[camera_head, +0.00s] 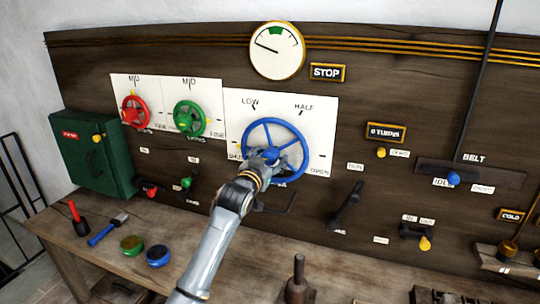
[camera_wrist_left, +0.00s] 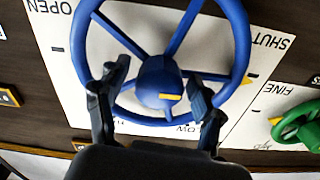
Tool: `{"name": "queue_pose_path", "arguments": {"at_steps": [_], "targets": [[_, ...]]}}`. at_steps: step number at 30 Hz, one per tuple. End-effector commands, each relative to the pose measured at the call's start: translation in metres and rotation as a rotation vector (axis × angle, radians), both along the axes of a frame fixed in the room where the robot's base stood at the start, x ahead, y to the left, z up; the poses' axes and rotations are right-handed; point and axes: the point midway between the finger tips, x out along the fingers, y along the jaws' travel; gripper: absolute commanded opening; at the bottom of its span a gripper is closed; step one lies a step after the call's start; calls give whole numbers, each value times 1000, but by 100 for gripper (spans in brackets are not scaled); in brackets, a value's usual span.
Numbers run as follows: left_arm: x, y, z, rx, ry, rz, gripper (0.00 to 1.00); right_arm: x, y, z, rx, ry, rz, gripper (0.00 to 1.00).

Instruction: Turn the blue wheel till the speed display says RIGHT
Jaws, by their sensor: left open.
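The blue wheel (camera_head: 270,121) is mounted on a white panel marked LOW, HALF and OPEN, with SHUT readable in the left wrist view. It also shows in the left wrist view (camera_wrist_left: 158,80), its round hub carrying a yellow mark. A yellow pointer sits by the rim between LOW and SHUT. My left gripper (camera_head: 265,157) is open at the wheel, its fingers (camera_wrist_left: 157,78) on either side of the hub; I cannot tell whether they touch. The speed display (camera_head: 327,72) reads STOP. The dial (camera_head: 277,50) above has its needle left of a green band. My right gripper is out of view.
A red wheel (camera_head: 134,112) and a green wheel (camera_head: 190,119) stand left of the blue one. Black levers (camera_head: 345,206) and a belt lever (camera_head: 453,178) project from the board at right. Tools and pots lie on the wooden bench (camera_head: 215,250) below.

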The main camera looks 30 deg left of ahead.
Motion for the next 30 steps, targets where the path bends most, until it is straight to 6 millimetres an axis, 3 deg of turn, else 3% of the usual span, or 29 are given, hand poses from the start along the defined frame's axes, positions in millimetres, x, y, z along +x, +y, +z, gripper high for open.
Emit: {"name": "queue_pose_path", "arguments": {"at_steps": [8,17,30], "targets": [[2,0,0,0,0,0,67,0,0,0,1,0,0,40],[1,0,0,0,0,0,12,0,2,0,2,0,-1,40],[1,1,1,88,22,0,12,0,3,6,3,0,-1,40]]}}
